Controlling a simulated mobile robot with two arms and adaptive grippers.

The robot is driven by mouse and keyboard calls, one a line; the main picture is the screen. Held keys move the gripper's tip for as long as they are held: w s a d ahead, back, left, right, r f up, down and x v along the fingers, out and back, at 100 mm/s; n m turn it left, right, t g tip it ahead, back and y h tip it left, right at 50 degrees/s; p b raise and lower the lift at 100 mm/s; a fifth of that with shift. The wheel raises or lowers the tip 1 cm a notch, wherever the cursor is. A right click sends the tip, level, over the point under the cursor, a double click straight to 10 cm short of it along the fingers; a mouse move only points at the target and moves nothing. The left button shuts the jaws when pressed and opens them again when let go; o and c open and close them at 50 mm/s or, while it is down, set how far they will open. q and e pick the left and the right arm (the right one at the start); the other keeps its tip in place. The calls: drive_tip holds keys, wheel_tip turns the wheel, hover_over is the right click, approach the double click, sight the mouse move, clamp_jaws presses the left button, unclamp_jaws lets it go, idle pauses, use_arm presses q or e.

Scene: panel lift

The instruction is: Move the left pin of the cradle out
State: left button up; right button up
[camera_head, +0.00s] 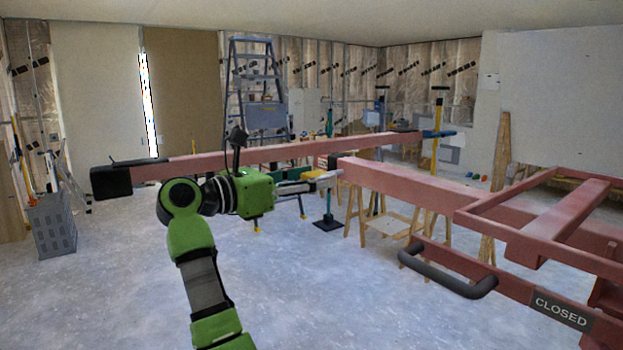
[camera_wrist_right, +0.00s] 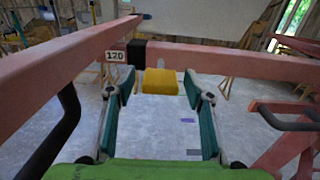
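The cradle is a pinkish-red steel frame (camera_head: 400,183) with long arms, seen at the middle and right of the head view. One arm (camera_head: 280,155) ends at the left in a black cap (camera_head: 110,182). The block lies at a red crossbar, beside a black sleeve (camera_wrist_right: 137,53). I cannot tell contact, or whether the block is the left pin.
A black handle (camera_head: 445,273) and a "CLOSED" label (camera_head: 562,312) are on the frame at right. A "120" label (camera_wrist_right: 115,56) marks a beam. Floor at front left is free.

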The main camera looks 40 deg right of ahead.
drive_tip(key=w+a, duration=0.1)
drive_tip(key=a, duration=1.1)
drive_tip(key=shift+w, duration=0.15)
idle(0.6)
